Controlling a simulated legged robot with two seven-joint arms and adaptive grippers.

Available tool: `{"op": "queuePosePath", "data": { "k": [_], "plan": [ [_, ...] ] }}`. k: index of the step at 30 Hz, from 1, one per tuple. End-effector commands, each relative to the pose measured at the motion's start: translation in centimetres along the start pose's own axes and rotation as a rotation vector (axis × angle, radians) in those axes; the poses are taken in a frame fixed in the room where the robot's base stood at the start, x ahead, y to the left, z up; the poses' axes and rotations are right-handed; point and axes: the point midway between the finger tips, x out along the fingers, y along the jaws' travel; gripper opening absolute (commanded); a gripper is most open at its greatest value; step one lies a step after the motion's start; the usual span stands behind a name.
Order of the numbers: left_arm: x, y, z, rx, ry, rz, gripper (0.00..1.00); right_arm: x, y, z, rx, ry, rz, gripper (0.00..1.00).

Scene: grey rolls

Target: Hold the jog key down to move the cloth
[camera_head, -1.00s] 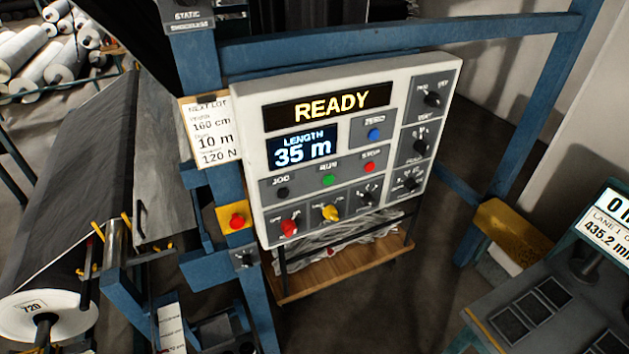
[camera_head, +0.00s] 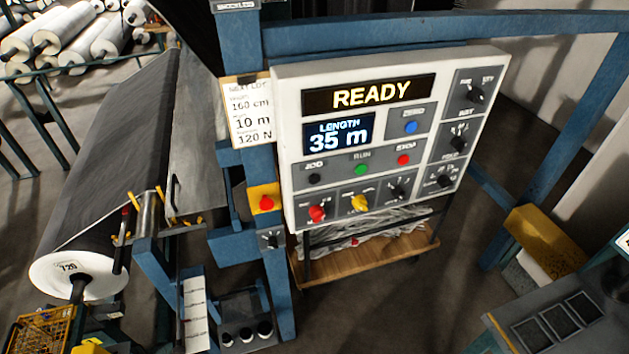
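The jog key (camera_head: 314,179) is a small black round button at the left of the control panel's button row, under the label "JOG". The white control panel (camera_head: 291,150) hangs on a blue frame. Its upper display (camera_head: 369,94) reads "READY", and its length display (camera_head: 339,135) reads "35 m". A green run key (camera_head: 361,169) and a red stop key (camera_head: 403,160) sit right of the jog key. The grey cloth (camera_head: 110,140) slopes down at the left to a roll (camera_head: 50,275) marked 720. Neither of my grippers is in view.
A red button on a yellow plate (camera_head: 266,203) sits left of the panel. A lot card (camera_head: 250,112) reads "10 m". A wooden shelf (camera_head: 370,262) with crumpled wrap is below the panel. A yellow box (camera_head: 545,240) and a grey bench (camera_head: 560,318) stand at the right.

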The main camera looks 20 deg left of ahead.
Motion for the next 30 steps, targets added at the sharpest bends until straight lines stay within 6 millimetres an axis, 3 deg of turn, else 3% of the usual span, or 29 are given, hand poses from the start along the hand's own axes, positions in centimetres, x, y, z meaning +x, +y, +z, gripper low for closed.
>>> {"op": "queuePosePath", "data": {
  "k": [1, 3, 30],
  "plan": [
    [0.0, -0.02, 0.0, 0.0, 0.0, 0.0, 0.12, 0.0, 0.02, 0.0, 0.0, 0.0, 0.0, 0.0],
    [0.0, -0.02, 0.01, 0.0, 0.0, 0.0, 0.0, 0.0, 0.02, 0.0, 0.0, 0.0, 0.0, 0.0],
    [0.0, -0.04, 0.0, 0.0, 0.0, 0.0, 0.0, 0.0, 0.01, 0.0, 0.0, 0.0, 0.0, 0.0]
  ]
}}
